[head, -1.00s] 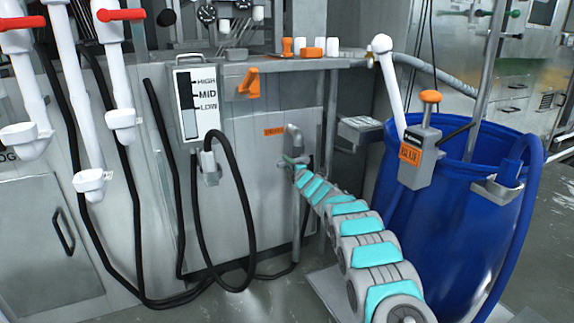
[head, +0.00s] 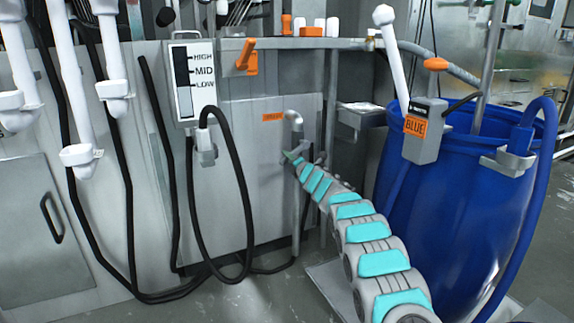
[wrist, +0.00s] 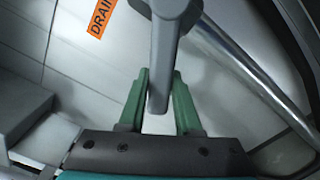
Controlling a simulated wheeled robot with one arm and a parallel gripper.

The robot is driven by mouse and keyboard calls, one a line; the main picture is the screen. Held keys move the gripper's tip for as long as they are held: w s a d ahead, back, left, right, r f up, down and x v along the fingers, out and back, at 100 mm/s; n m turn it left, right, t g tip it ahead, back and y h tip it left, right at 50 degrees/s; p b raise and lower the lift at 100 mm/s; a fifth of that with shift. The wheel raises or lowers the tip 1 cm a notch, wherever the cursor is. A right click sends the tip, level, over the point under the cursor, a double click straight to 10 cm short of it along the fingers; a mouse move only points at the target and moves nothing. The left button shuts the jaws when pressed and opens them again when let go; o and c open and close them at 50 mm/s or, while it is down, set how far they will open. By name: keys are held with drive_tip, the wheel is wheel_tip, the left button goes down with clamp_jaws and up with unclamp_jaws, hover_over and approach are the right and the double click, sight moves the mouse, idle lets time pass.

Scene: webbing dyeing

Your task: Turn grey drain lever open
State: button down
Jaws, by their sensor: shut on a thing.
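The grey drain lever (wrist: 160,85) shows in the wrist view as a flat bar running down from a rounded grey hub (wrist: 172,12). The two green fingers of my gripper (wrist: 160,92) are shut on the bar, one on each side. In the head view my gripper (head: 291,157) is at the grey drain pipe (head: 294,125), below its bent top. The lever is too small and too covered by my gripper to make out there. An orange drain label (wrist: 101,18) is up and to the left of the lever in the wrist view.
A blue drum (head: 455,190) with a grey box labelled BLUE (head: 422,135) stands right of my arm. A black hose (head: 245,200) loops down left of the pipe, under a level gauge (head: 192,80). Open floor lies at front left.

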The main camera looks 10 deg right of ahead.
drive_tip(key=w+d+f+n+b, duration=0.2)
drive_tip(key=d+f+n+b, duration=0.1)
drive_tip(key=n, duration=0.7)
drive_tip(key=d+f, duration=0.1)
drive_tip(key=d, duration=0.1)
drive_tip(key=shift+d+n, duration=0.3)
drive_tip(key=shift+d, duration=0.1)
drive_tip(key=c, duration=0.6)
unclamp_jaws()
drive_tip(key=shift+s+d+f+b, duration=0.1)
drive_tip(key=shift+s+b, duration=0.05)
drive_tip(key=shift+b, duration=0.15)
